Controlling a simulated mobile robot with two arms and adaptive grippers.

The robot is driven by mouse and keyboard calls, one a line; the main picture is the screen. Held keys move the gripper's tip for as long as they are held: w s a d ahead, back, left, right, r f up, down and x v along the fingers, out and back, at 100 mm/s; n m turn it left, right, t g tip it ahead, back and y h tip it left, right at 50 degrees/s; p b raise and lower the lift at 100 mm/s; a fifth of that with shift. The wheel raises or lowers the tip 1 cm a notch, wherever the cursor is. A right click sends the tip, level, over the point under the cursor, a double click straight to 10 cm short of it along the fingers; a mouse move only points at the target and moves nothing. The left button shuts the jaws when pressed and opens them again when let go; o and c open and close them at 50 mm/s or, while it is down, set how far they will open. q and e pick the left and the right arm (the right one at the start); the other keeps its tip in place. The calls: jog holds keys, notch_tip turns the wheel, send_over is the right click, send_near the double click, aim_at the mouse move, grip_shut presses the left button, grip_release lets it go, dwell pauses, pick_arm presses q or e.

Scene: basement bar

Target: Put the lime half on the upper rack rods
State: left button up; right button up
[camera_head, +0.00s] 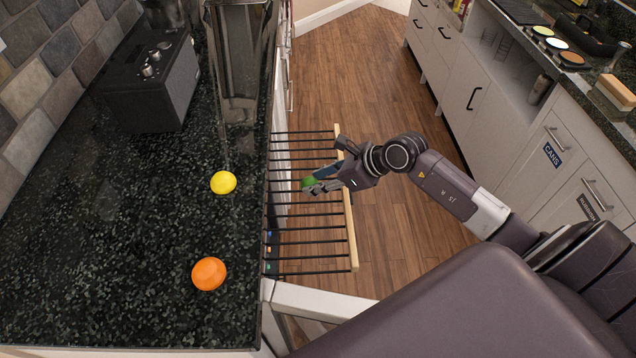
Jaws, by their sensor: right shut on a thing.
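The lime half (308,182) is a small green piece between the fingertips of my right gripper (318,184). The gripper is shut on it and is seen over the upper rack rods (305,243). These are dark parallel rods running from the counter's side out to a pale wooden rail (348,225). From this high view I cannot tell whether the lime half touches the rods. My left gripper is not in view.
A yellow fruit (223,182) and an orange (209,273) lie on the dark speckled counter (130,270) at left. A black radio-like box (152,80) and a metal container (238,60) stand farther back. Wooden floor (345,70) lies open between the counters.

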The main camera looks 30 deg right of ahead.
jog(key=shift+f, duration=0.75)
jog(key=o, duration=1)
jog(key=b+v, duration=0.1)
jog(key=v, duration=1.1)
